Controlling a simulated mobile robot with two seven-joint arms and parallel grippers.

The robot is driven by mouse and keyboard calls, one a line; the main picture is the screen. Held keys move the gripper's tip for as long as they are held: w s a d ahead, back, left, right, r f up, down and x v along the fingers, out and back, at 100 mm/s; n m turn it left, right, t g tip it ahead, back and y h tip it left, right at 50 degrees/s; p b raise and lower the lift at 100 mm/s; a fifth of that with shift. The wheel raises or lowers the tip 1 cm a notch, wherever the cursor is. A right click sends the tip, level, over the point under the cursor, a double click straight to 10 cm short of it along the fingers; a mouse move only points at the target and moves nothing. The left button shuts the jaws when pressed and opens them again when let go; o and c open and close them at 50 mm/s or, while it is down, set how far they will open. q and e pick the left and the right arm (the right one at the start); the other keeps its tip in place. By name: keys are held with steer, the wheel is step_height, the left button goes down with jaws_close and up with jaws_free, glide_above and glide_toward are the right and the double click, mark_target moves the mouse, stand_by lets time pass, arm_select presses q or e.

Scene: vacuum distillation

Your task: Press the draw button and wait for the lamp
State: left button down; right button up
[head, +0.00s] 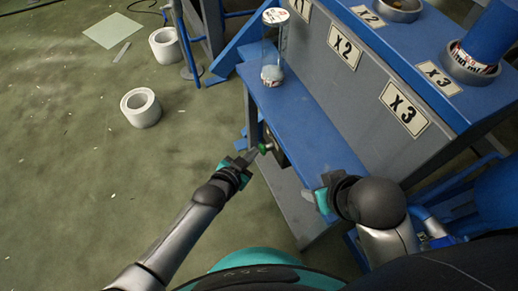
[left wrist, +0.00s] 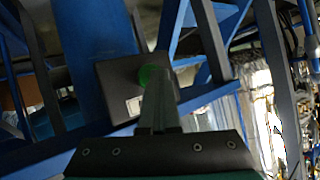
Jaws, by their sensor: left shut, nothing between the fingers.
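The draw button is a green knob (head: 264,148) on a dark box (head: 277,146) at the side of the blue bench. In the left wrist view the green button (left wrist: 156,76) shows just beyond my fingertips, partly hidden by them, on the black box (left wrist: 118,88). My left gripper (head: 250,156) is shut and empty, its tips pointing at the button and very close to it; I cannot tell whether they touch. My right gripper (head: 313,198) is by the bench's near end; its jaws are not clear. I cannot make out a lamp.
A clear glass cylinder (head: 272,48) stands on the blue shelf (head: 290,112) at the far end. White rolls (head: 141,107) lie on the green floor at the left, which is otherwise mostly free.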

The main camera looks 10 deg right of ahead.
arm_select(q)
steer(key=shift+s+a+f+p, duration=0.15)
steer(key=shift+s+a, duration=0.25)
steer(key=shift+a, duration=0.9)
steer(key=shift+s+a+r+p, duration=0.15)
steer(key=shift+s+a, duration=0.25)
steer(key=shift+a, duration=0.85)
steer(key=shift+f, duration=0.1)
